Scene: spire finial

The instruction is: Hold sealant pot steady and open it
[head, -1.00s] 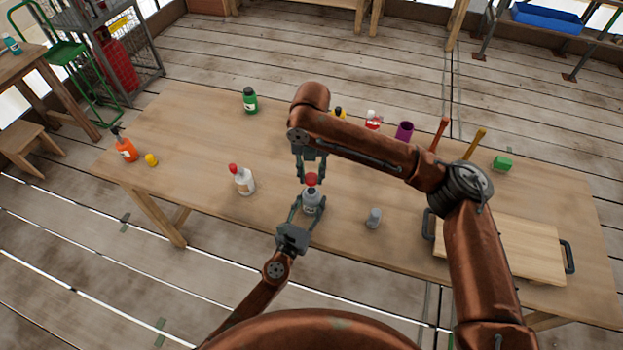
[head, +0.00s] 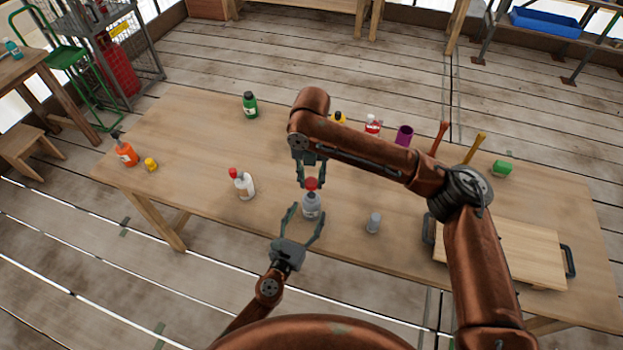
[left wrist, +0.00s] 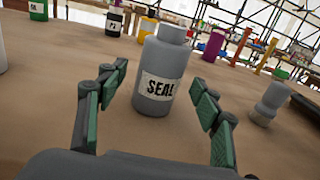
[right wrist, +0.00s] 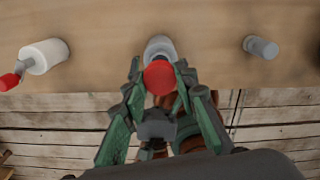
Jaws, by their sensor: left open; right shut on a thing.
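The sealant pot (head: 311,207) is a grey bottle standing upright near the table's front edge. In the left wrist view the pot (left wrist: 158,72) shows its "SEAL" label and grey shoulder, with no red at its top. My right gripper (head: 311,184) is above it, shut on the red cap (right wrist: 159,77).
A small grey bottle (head: 373,223) stands to the right, and a white bottle with a red top (head: 243,184) to the left. A wooden board with dark handles (head: 520,255) lies at the right. Green, orange and other containers stand farther off.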

